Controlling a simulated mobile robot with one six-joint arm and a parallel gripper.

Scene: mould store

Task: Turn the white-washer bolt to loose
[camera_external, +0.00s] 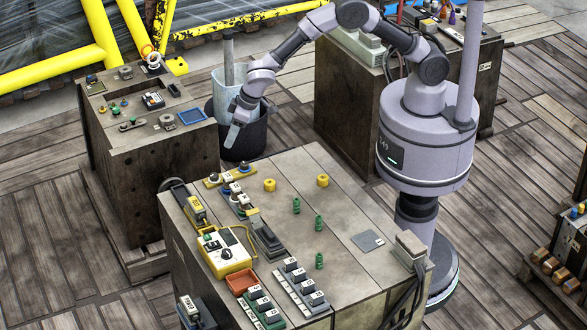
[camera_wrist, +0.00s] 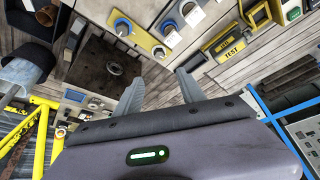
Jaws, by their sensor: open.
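A yellow plate (camera_wrist: 140,38) carries two bolts. One has a blue washer (camera_wrist: 123,26); the other looks like the white-washer bolt (camera_wrist: 159,52), though it is small. In the external view the yellow plate (camera_external: 229,175) lies at the far left edge of the front bench, with the white-washer bolt (camera_external: 213,177) apparently at its left end. Whether the bolt is tight or loose cannot be told. My gripper (camera_external: 233,138) is open and empty, beyond the bench's far edge and apart from the plate. In the wrist view its two fingers (camera_wrist: 160,77) stand apart below the plate.
The front bench (camera_external: 345,215) also holds a yellow tester (camera_external: 224,252), an orange tray (camera_external: 240,281), switch blocks and green and yellow pegs. A dark bin (camera_external: 240,140) stands behind my gripper. A second bench (camera_external: 150,135) is at the left.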

